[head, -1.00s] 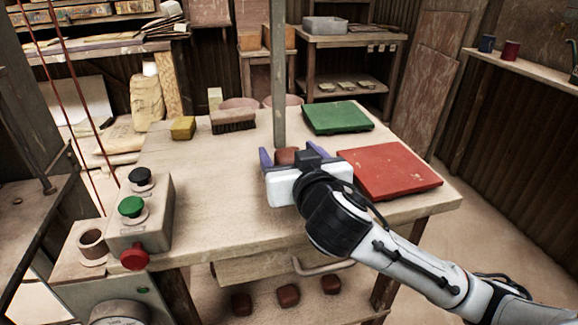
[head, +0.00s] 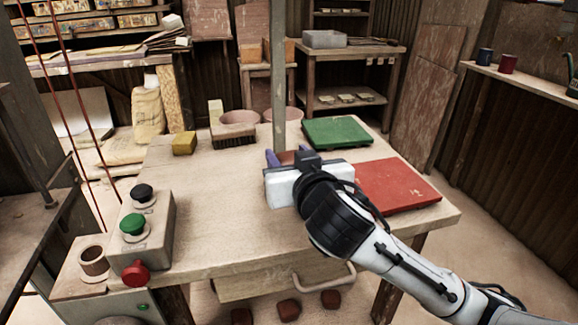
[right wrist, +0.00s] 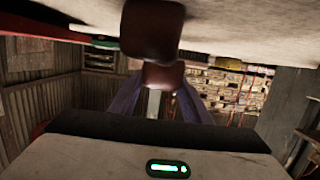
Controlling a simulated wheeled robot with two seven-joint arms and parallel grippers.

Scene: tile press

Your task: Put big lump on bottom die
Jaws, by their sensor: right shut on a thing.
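My right gripper (head: 293,157) is above the wooden table, beside a metal post. Its purple fingers are shut on a reddish-brown lump (head: 286,157), mostly hidden behind the gripper in the head view. The right wrist view shows this lump (right wrist: 163,76) between the fingers. A second dark brown lump (right wrist: 153,30) shows there against the pale table surface, nearer the camera; the gripper hides it in the head view. I cannot make out the bottom die in either view. My left gripper is not in view.
A red board (head: 398,186) and a green board (head: 338,132) lie on the table (head: 215,190). A brush (head: 233,140) and yellow block (head: 184,143) are at the back. A button box (head: 147,230) stands front left. Brown lumps (head: 289,309) show below the table.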

